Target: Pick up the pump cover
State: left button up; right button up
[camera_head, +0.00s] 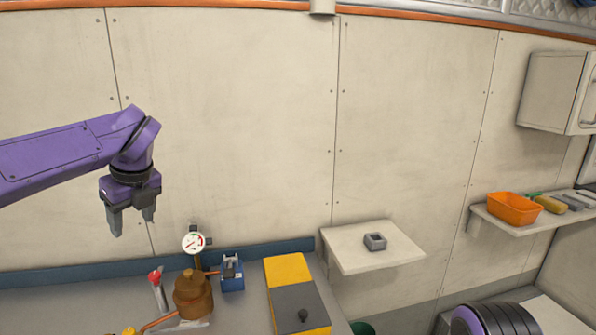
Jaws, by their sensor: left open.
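My left gripper (132,220) hangs in the air at the left, fingers pointing down. It is open, with nothing between its fingers, above and to the left of the bench things. A small grey square piece with a raised rim and a recessed middle (375,242) lies on a white wall shelf (345,260) right of centre. It may be the pump cover, but I cannot tell for sure. The left gripper is well away from it. My right gripper is not in view.
The bench (240,312) holds a copper vessel (193,297) with pipes, a dial gauge (193,243), a blue device (232,281), a red-topped item (156,282) and a yellow and grey box (296,296). An orange bin (514,209) stands on the right shelf, below a cabinet (552,91).

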aim_at(191, 286)
jog(key=k, duration=0.85)
